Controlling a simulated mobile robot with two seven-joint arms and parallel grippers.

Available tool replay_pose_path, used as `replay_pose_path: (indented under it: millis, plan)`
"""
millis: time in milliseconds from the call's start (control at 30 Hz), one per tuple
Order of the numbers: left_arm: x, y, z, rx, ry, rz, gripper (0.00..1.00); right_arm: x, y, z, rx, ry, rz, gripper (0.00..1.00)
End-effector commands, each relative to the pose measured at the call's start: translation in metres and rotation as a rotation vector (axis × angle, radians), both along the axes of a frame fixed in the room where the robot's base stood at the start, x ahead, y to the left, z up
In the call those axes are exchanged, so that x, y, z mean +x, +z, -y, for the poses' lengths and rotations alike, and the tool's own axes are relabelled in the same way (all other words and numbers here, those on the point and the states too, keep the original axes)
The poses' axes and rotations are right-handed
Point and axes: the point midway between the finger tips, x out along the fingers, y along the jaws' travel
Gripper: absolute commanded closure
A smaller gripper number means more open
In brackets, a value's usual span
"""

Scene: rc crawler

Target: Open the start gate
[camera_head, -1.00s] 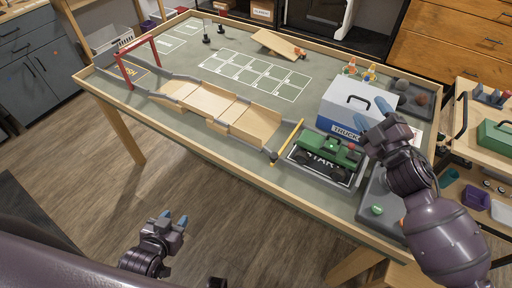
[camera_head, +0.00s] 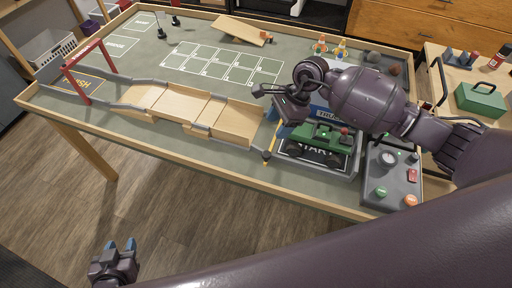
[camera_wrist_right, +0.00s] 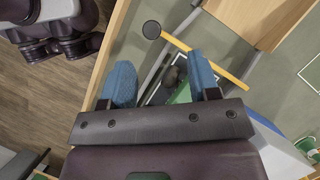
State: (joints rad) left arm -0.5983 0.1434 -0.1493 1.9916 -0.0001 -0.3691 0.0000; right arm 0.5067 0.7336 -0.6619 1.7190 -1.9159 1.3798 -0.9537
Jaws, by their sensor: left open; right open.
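The start gate, a thin yellow bar (camera_head: 271,143), crosses the lane between the wooden ramp and the start pad in the head view. Its far part is hidden behind my right gripper. In the right wrist view the yellow bar (camera_wrist_right: 205,60) runs diagonally just beyond the fingertips, with a dark round end piece. My right gripper (camera_head: 278,120) is open above the bar; its blue fingers (camera_wrist_right: 160,78) straddle empty space, and contact cannot be told. The green crawler (camera_head: 321,136) sits on the start pad. My left gripper (camera_head: 120,245) is open and empty, off the table's front side.
The wooden ramp (camera_head: 205,108) leads left toward the red finish arch (camera_head: 88,72). A grey control box (camera_head: 392,176) with buttons is at the front right. The truck case is mostly hidden behind my right arm. Small cones (camera_head: 340,48) stand at the back.

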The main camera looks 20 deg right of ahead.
Motion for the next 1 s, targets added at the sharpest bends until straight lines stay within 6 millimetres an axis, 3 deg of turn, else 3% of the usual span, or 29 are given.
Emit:
replay_pose_path:
  millis: [267, 800, 1000]
  plan:
    - [-0.002, -0.001, 0.001, -0.001, 0.000, -0.005, 0.57, -0.008, -0.008, 0.005, -0.042, 0.102, -0.004, 0.44]
    - [-0.003, 0.002, 0.000, -0.002, 0.001, -0.005, 0.57, -0.014, -0.084, -0.027, -0.038, 0.098, -0.005, 0.44]
    - [-0.002, 0.002, 0.000, -0.001, 0.001, -0.003, 0.57, -0.015, -0.099, -0.032, -0.040, 0.098, -0.004, 0.44]
